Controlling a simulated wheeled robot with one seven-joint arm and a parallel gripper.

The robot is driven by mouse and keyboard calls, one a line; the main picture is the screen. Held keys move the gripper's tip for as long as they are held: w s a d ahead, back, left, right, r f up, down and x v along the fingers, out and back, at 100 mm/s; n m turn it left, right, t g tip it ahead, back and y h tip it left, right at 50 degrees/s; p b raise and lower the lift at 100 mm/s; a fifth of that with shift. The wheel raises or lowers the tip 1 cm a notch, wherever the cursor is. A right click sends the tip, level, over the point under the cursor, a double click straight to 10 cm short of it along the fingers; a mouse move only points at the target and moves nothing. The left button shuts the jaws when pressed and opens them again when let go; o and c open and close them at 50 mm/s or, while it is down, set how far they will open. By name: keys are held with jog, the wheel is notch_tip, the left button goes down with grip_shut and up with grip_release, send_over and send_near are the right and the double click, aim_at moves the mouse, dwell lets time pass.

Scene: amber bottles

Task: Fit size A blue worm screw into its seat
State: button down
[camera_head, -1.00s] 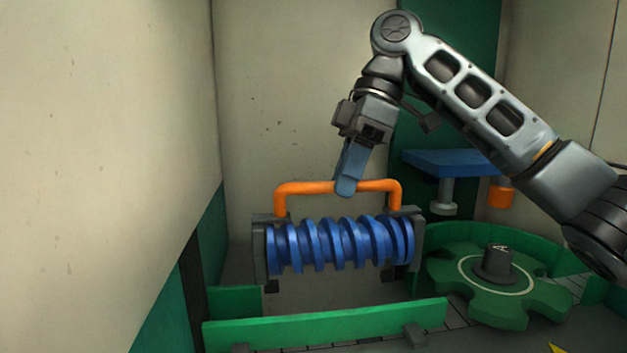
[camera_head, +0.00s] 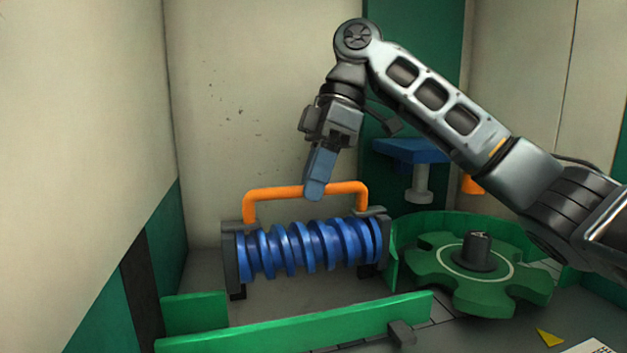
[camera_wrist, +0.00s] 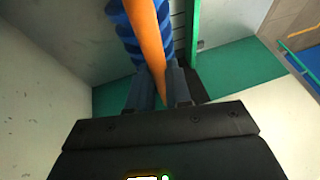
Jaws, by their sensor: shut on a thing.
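The blue worm screw (camera_head: 310,249) lies roughly level in a dark end-bracket frame with an orange handle (camera_head: 268,193) on top. My gripper (camera_head: 315,190) is shut on the orange handle near its middle. In the wrist view the handle (camera_wrist: 150,40) passes between the two fingers (camera_wrist: 160,90), with the blue thread (camera_wrist: 125,30) behind it. The screw is behind the low green wall (camera_head: 300,328) and left of the green toothed wheel (camera_head: 475,265). I cannot tell whether its brackets touch the floor. The seat itself is not clearly visible.
A curved green wall (camera_head: 440,225) surrounds the back of the wheel. A blue platform (camera_head: 412,151) on a grey post stands behind it. Pale walls (camera_head: 260,110) close in the left and back. A yellow triangle (camera_head: 549,337) marks the floor at the front right.

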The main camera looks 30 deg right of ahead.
aim_at(316, 221)
jog(key=shift+f+b, duration=1.2)
jog(key=shift+f, duration=0.1)
jog(key=shift+f+b, duration=0.3)
jog(key=shift+f, duration=0.95)
jog(key=shift+d+p, duration=0.1)
jog(key=shift+p, duration=0.35)
jog(key=shift+s+f, duration=0.1)
jog(key=shift+f, duration=0.2)
jog(key=c, duration=1)
grip_release()
jog(key=shift+f, duration=0.1)
jog(key=shift+o, duration=0.2)
jog(key=v, duration=0.8)
jog(key=shift+f+p, duration=0.1)
jog(key=shift+p, duration=0.25)
jog(key=shift+s, duration=0.1)
